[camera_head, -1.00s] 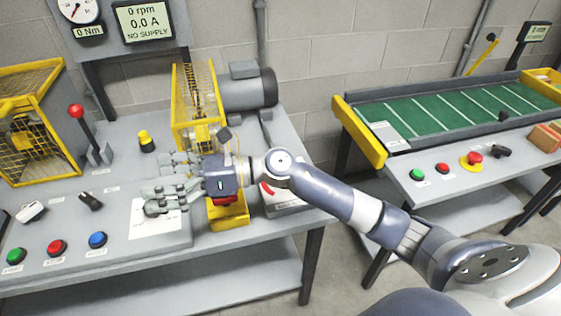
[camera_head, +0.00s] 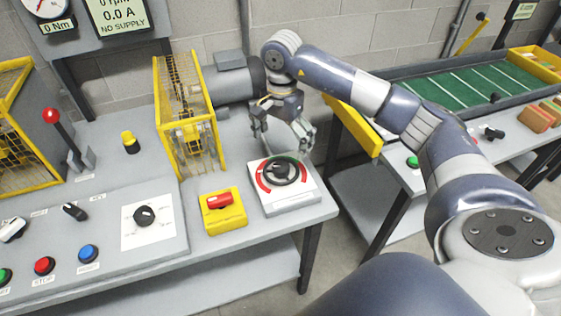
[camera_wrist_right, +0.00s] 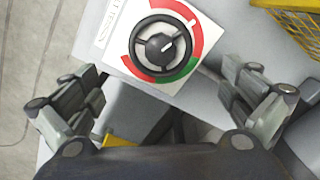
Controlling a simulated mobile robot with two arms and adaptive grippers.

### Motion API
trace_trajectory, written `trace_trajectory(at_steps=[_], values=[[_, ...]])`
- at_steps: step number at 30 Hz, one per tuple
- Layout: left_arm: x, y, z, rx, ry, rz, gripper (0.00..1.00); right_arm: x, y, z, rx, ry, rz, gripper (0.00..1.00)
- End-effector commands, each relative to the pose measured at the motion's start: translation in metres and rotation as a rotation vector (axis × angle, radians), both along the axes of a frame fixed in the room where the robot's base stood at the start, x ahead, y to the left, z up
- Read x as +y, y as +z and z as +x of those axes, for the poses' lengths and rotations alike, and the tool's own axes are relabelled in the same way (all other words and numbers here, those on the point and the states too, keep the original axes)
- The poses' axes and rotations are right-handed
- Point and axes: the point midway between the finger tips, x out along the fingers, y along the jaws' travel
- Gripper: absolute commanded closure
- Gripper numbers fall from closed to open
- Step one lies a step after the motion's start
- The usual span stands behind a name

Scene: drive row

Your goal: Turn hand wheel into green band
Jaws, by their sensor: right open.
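The hand wheel (camera_head: 281,172) is a dark ring with a central hub on a white box (camera_head: 289,207) at the right end of the bench. It also shows in the right wrist view (camera_wrist_right: 160,47). A red band surrounds much of it, with a shorter green band (camera_wrist_right: 180,72) on the side nearest my gripper in the wrist view. A white mark at the wheel's upper right there lies by the red band. My right gripper (camera_head: 284,140) is open and empty, just behind and above the wheel, fingers apart. It also shows in the wrist view (camera_wrist_right: 160,77). My left gripper is not in view.
A yellow box with a red switch (camera_head: 219,202) stands left of the wheel box. A yellow cage guard (camera_head: 190,115) and a grey motor (camera_head: 237,77) stand behind. A second bench with a green belt (camera_head: 455,88) is at the right, across a gap.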

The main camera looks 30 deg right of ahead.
Motion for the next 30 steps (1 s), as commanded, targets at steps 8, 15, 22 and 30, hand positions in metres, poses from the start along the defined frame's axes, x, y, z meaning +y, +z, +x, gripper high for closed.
trace_trajectory(at_steps=[8, 15, 22, 30], values=[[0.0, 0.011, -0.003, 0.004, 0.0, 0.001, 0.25, 0.001, -0.053, -0.001, 0.005, 0.0, 0.002, 0.0], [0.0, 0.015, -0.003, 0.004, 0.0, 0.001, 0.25, 0.001, -0.081, 0.0, 0.001, 0.0, 0.004, 0.0], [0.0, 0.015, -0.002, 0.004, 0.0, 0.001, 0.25, 0.001, -0.086, 0.0, 0.0, 0.001, 0.002, 0.0], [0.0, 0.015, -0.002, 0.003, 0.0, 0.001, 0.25, 0.001, -0.085, 0.0, 0.0, 0.001, 0.003, 0.34]])
